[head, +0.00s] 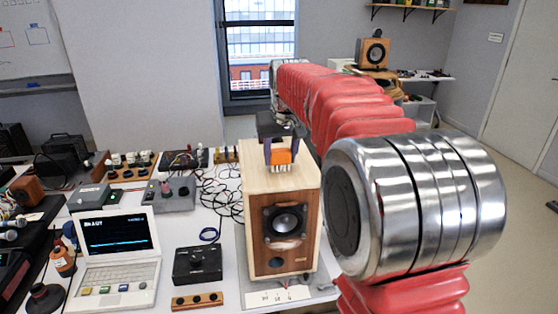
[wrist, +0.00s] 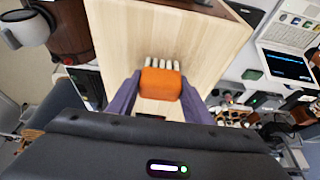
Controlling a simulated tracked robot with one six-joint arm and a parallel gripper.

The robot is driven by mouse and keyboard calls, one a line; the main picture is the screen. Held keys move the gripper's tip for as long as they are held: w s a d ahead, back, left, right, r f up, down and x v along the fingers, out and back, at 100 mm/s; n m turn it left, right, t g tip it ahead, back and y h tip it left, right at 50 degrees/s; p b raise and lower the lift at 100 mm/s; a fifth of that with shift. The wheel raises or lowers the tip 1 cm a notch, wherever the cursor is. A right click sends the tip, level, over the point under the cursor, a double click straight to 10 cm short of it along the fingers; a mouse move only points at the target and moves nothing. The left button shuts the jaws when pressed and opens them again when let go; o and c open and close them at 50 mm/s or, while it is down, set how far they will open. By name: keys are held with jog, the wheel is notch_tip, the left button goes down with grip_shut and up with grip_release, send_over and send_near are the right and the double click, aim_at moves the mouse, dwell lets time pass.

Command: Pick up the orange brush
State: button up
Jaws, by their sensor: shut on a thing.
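The orange brush (head: 281,156) with pale bristle tufts is at the top of a wooden speaker (head: 271,237) in the head view. In the wrist view the brush (wrist: 160,84) sits between the two purple-grey fingers of my gripper (wrist: 160,92), with its white bristles pointing away from the gripper body. My gripper (head: 280,150) is shut on the brush, above the speaker's light wood top. Whether the bristles touch the top cannot be told. The speaker's top (wrist: 190,40) fills the middle of the wrist view.
A white laptop (head: 118,250), a black box (head: 197,264) and tangled cables (head: 222,190) lie on the white table left of the speaker. A white mug (wrist: 25,30) shows at the wrist view's upper left. My red arm covers much of the right side.

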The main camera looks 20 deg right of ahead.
aim_at(280, 150)
jog(key=c, duration=0.4)
notch_tip(280, 150, up, 10)
dwell(0.6)
dwell(0.4)
jog(key=o, duration=0.6)
jog(key=shift+c, duration=0.2)
jog(key=c, duration=0.3)
jog(key=shift+c, duration=0.2)
jog(key=shift+s, duration=0.1)
